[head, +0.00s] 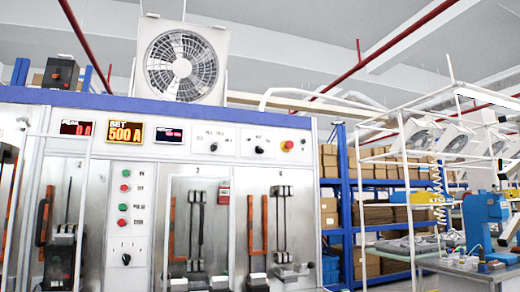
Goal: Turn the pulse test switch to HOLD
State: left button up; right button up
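The test cabinet's upper panel carries two small dark rotary knobs, a left knob (213,146) and a right knob (259,149). Another dark knob (126,258) sits low on the button column at left. The labels around them are too small to read, so I cannot tell which is the pulse test switch or where it points. An orange display (126,133) reads SET 500 A. A red display (76,128) and a small dark display (170,136) flank it. Neither of my grippers is in view.
A red emergency button (289,145) sits right of the knobs. Red and green buttons (124,207) line the column. Bays with orange bars (251,225) stand below. A fan (181,66) sits on top. Blue shelving (348,200) and a blue machine (480,220) stand at right.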

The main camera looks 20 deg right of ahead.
aim_at(258, 151)
jog(key=k, duration=1)
jog(key=z, duration=1.15)
jog(key=i, duration=1.45)
jog(key=u, duration=0.85)
jog(key=i, duration=0.8)
jog(key=u, duration=0.75)
